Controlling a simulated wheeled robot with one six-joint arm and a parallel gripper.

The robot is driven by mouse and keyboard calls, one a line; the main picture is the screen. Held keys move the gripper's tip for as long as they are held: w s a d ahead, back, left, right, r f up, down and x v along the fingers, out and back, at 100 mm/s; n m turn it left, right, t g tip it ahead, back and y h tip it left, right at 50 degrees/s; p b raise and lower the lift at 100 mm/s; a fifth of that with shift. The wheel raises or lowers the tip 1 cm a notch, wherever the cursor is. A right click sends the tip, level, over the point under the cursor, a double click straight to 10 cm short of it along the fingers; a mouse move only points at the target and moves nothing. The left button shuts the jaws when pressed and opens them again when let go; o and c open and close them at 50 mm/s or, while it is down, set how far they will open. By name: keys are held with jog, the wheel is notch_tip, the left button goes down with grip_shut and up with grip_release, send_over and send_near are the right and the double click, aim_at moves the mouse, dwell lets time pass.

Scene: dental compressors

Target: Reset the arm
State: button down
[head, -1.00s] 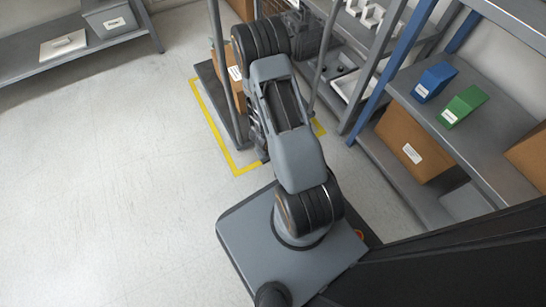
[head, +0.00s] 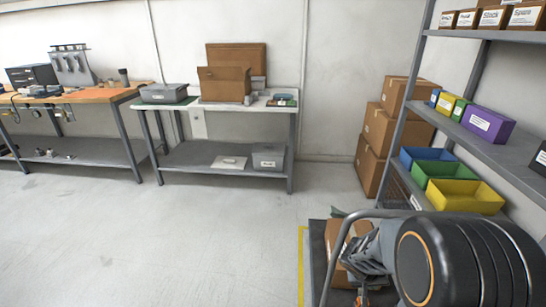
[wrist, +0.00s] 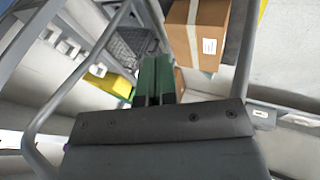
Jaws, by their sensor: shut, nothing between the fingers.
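My gripper (wrist: 154,65) shows in the wrist view, its two dark green fingers side by side and shut, with nothing held between them. A cardboard box (wrist: 197,32) with a white label lies beyond and to the right of the fingertips. Grey tube rails of a cart pass on both sides of the gripper. In the head view my arm fills the lower right corner, over the cart (head: 318,240), and its thick black joint is close to the camera. The gripper cannot be made out clearly there.
A shelf rack (head: 480,135) with coloured bins, including a yellow bin (head: 465,196), stands close on the right. Stacked cardboard boxes (head: 377,135) stand behind it. A table (head: 222,167) and a workbench (head: 95,95) line the back wall. The floor at left is clear.

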jog(key=s+a+r+y+p, duration=0.2)
jog(key=a+r+p, duration=0.2)
jog(key=r, duration=0.7)
jog(key=s+a+r+n+t+y+p, duration=0.1)
jog(key=s+a+r+p, duration=0.2)
jog(key=r+p, duration=0.4)
jog(key=s+a+r+n+y+p, duration=0.1)
jog(key=r+p, duration=0.5)
jog(key=r, duration=1.1)
jog(key=s+a+y, duration=0.1)
jog(key=s+a, duration=0.1)
jog(key=a, duration=0.1)
jog(key=shift+s+a+r+t+y, duration=0.15)
jog(key=shift+s+a+t+y, duration=0.1)
jog(key=shift+a+t+y, duration=0.1)
